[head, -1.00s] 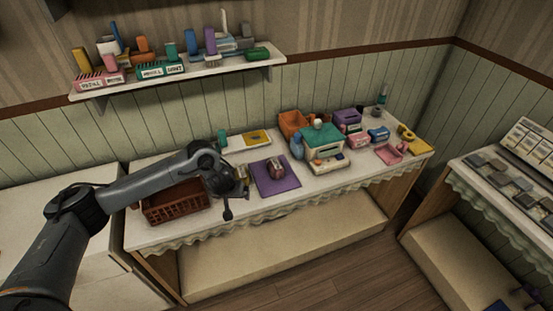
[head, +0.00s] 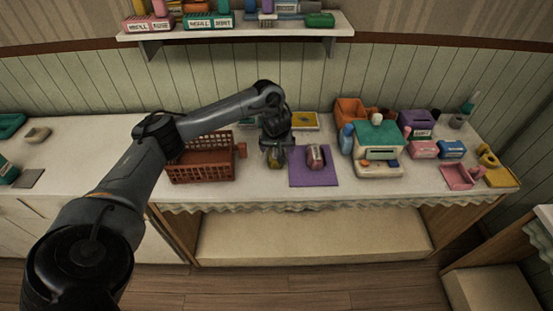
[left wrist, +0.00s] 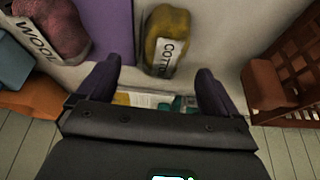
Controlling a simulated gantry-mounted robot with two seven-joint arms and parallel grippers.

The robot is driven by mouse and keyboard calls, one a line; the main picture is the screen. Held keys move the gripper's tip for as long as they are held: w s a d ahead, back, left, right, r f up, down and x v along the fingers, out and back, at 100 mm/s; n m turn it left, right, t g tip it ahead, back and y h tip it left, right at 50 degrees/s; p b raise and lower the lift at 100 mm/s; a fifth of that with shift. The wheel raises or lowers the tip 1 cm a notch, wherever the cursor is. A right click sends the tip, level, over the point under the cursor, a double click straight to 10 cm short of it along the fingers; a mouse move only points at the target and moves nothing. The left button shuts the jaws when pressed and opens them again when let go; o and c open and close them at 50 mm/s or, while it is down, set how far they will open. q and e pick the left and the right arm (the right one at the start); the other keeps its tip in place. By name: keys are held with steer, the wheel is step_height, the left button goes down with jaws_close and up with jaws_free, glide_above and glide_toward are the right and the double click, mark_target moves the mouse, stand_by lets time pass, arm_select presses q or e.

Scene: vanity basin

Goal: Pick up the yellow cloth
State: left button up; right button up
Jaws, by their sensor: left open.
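The yellow cloth (left wrist: 166,42) is a rolled bundle with a white "COTTON" label, lying on the white counter. It also shows in the head view (head: 276,159), partly hidden under my left gripper (head: 277,143). In the left wrist view my left gripper (left wrist: 158,88) is open and empty. Its fingers are spread apart, with the cloth ahead of the gap between them. I cannot tell the exact height of the fingers over the counter. My right gripper is not in view.
A reddish bundle labelled "WOOL" (left wrist: 52,28) lies on a purple mat (head: 315,179) to the right of the cloth in the head view. A brown basket (head: 200,166) stands to the left. A yellow packet (head: 304,121) lies behind. A green-topped box (head: 378,140) stands farther right.

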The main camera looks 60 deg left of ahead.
mark_target(276, 151)
arm_select(q)
steer(key=shift+a+b+x, duration=0.25)
steer(key=shift+b+x, duration=1.15)
steer(key=shift+x, duration=0.8)
steer(key=shift+a+f, duration=0.25)
steer(key=shift+f, duration=0.15)
steer(key=c, duration=1.3)
